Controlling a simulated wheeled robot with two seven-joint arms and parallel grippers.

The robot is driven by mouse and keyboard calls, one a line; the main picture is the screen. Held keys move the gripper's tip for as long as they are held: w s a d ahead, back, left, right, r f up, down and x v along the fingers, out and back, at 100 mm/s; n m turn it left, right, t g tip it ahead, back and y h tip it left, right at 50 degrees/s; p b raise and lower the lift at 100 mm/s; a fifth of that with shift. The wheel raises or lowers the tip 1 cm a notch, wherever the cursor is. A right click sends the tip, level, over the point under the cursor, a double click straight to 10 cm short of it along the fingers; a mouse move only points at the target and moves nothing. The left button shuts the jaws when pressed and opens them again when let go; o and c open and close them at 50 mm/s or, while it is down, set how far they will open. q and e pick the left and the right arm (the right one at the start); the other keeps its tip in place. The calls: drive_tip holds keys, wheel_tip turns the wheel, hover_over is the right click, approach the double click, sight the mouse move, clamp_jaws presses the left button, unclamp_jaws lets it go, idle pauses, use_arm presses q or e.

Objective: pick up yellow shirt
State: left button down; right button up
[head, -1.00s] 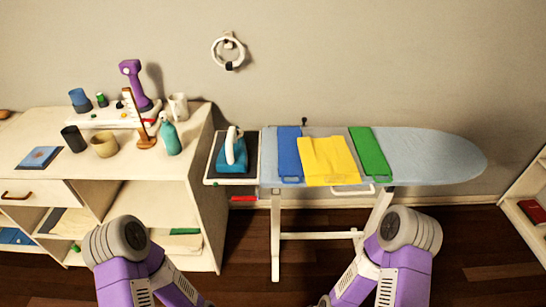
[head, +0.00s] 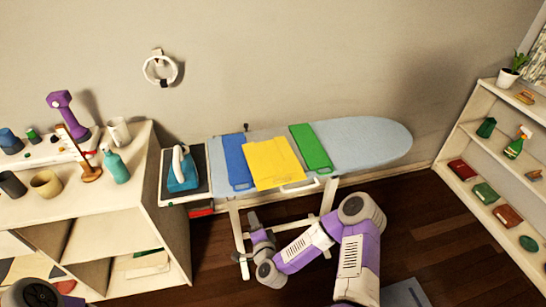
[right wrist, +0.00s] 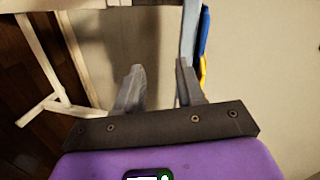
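The yellow shirt (head: 273,163) lies flat and folded on the ironing board (head: 370,138), between a blue folded garment (head: 237,162) and a green one (head: 311,149). My right gripper (head: 254,218) is raised in front of the board, below its near edge and apart from the shirt. In the right wrist view my right gripper (right wrist: 157,70) shows two spread fingers with nothing between them. A thin yellow strip, probably the shirt (right wrist: 203,74), shows there beside a blue edge. My left gripper is out of view; only a grey joint of that arm shows at bottom left.
An iron (head: 182,170) stands on the board's left end, beside the white shelf unit (head: 150,185) with cups and bottles. The board's legs (head: 328,196) are close to my right arm. A bookshelf (head: 470,130) stands at the right. The board's right end is bare.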

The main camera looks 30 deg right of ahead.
sight(277, 184)
drive_tip(key=d+r+m+h+p, duration=0.1)
drive_tip(key=d+r+m+h, duration=0.5)
drive_tip(key=d, duration=0.2)
drive_tip(key=b+x, duration=0.1)
drive_tip(key=x, duration=0.6)
drive_tip(key=shift+d+r, duration=0.1)
drive_tip(key=shift+r, duration=0.1)
drive_tip(key=shift+s, duration=0.1)
clamp_jaws()
